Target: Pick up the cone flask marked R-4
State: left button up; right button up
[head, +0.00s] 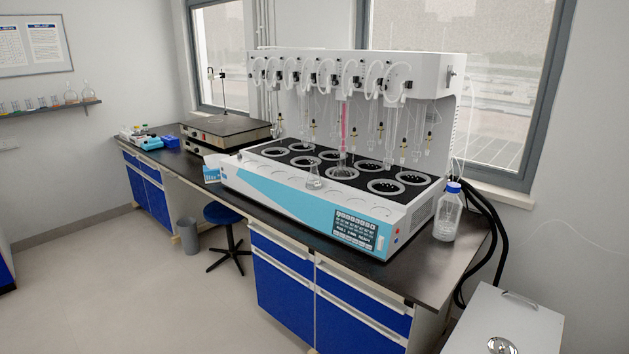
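A small clear cone flask (314,178) stands upright at the front edge of the multi distiller's black deck. Any marking on it is too small to read, so I cannot tell whether it is R-4. The white and blue distiller (290,203) stands on the dark bench, with several ring-shaped heating places in its deck and glass tubes above them. One tube in the middle holds pink liquid. Neither of my grippers is in view.
A clear bottle with a blue cap (447,212) stands right of the distiller on the bench (432,275). A blue stool (223,215) and a grey bin (188,236) stand on the floor at left. A white cabinet (515,318) is at the lower right. The floor at lower left is clear.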

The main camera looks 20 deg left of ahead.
aim_at(313, 182)
jog(key=i+j, duration=0.8)
jog(key=j, duration=0.2)
